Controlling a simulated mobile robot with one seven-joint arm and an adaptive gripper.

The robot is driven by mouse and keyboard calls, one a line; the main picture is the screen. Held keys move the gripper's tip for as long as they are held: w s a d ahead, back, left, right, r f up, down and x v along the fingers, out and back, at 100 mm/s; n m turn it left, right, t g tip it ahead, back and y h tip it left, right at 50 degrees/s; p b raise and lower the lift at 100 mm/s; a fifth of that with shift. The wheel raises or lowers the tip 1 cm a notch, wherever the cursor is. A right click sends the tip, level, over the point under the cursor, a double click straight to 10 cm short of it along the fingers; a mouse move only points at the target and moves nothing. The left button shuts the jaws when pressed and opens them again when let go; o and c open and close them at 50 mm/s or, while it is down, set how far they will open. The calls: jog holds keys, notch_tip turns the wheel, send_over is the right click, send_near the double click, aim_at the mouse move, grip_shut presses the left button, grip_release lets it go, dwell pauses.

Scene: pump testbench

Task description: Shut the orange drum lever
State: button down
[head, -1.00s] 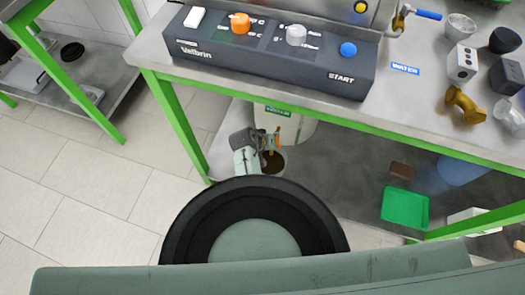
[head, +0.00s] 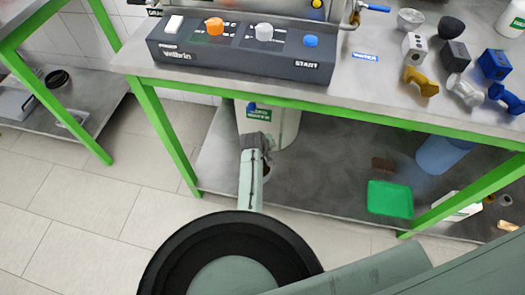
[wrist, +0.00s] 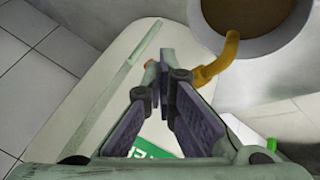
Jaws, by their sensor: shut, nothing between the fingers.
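The whitish drum (head: 287,127) with a green label stands on the shelf under the bench. In the wrist view its pale body (wrist: 95,95) fills the left and middle. The curved orange lever (wrist: 218,62) shows right of my fingertips, by the rim of a round vessel (wrist: 255,42) with brown contents. A small orange bit also shows at the left fingertip; I cannot tell if it belongs to the lever. My gripper (wrist: 161,62) is shut and empty, close to the lever; contact is unclear. In the head view my gripper (head: 258,146) hides the lever.
The green bench frame (head: 330,110) runs above my forearm. A control box (head: 235,55) sits on the bench top. A green box (head: 390,199) and a blue container (head: 443,155) are on the shelf to the right. Tiled floor lies clear at left.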

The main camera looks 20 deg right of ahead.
jog(key=shift+d, duration=0.1)
jog(key=shift+w, duration=0.15)
jog(key=shift+w+a, duration=0.45)
jog(key=shift+w, duration=0.15)
